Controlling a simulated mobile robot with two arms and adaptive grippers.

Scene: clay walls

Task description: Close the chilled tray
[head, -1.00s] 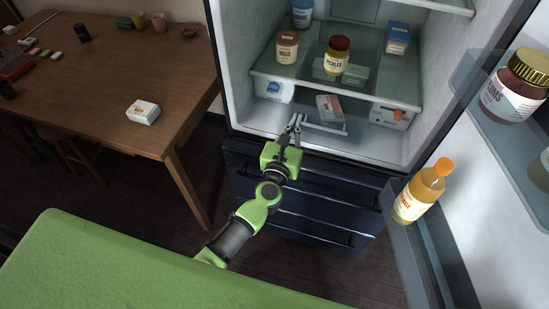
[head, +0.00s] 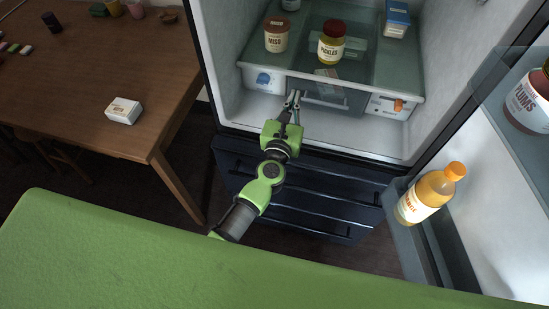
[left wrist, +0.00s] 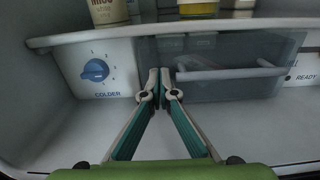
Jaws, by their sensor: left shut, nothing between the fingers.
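The chilled tray (head: 345,97) is a smoky see-through drawer under the glass shelf in the open fridge. Its front sits close to the shelf's front edge, between the two white side panels. A packet shows dimly inside it. In the left wrist view the tray front (left wrist: 225,90) has a pale bar handle (left wrist: 230,74). My left gripper (head: 293,97) is shut and empty, its fingertips at the left part of the tray front. The left wrist view shows the fingertips (left wrist: 160,75) together there, left of the handle; I cannot tell whether they touch. My right gripper is out of view.
The glass shelf (head: 268,73) above bears a miso tub (head: 277,38) and a pickles jar (head: 331,48). The fridge door stands open at right with an orange bottle (head: 425,195) in its rack. A wooden table (head: 100,75) is at left. The fridge floor before the tray is clear.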

